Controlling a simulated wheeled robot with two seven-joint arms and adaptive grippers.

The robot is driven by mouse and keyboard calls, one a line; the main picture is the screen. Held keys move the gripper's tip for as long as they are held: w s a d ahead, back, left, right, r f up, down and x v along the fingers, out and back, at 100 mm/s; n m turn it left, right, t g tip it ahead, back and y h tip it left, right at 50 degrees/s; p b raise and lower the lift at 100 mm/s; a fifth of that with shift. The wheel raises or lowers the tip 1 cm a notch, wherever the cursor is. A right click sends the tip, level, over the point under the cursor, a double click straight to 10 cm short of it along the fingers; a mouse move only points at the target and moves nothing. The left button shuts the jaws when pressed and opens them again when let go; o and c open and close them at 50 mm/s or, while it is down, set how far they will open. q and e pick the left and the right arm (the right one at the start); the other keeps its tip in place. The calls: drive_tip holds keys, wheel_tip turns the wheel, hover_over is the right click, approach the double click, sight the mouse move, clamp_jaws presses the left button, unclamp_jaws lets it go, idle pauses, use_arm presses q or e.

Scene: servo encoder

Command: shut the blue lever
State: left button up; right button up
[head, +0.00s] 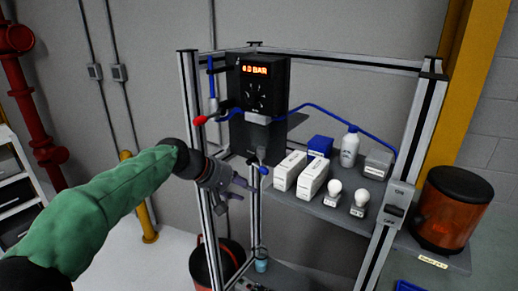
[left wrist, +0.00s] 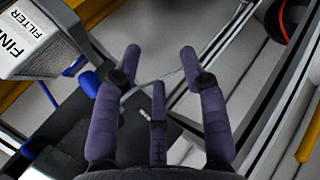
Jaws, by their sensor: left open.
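The blue lever (head: 263,170) shows in the head view as a small blue grip below the display box, at the front of the rack. In the left wrist view a blue rounded end (left wrist: 90,83) shows left of my fingers, beside a grey body labelled as a fine filter (left wrist: 28,35); it looks like the same lever. My left gripper (head: 238,192) is open and empty, just left of and slightly below the blue lever, apart from it. Its spread fingers (left wrist: 160,62) have nothing between them in the left wrist view. My right gripper is not in view.
White boxes (head: 290,170) and bulbs (head: 334,189) stand on the shelf to the right. A rack post (head: 190,90) rises close to my left gripper.

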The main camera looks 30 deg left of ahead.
sight(261, 169)
use_arm(q)
drive_tip(key=s+r+t+p, duration=0.15)
drive_tip(key=s+r, duration=0.35)
drive_tip(key=r, duration=0.7)
drive_tip(key=shift+g, duration=0.25)
drive_tip(key=p+x, duration=0.2)
drive_tip(key=x, duration=0.8)
drive_tip(key=shift+w+f, duration=0.1)
drive_tip(key=shift+w, duration=0.25)
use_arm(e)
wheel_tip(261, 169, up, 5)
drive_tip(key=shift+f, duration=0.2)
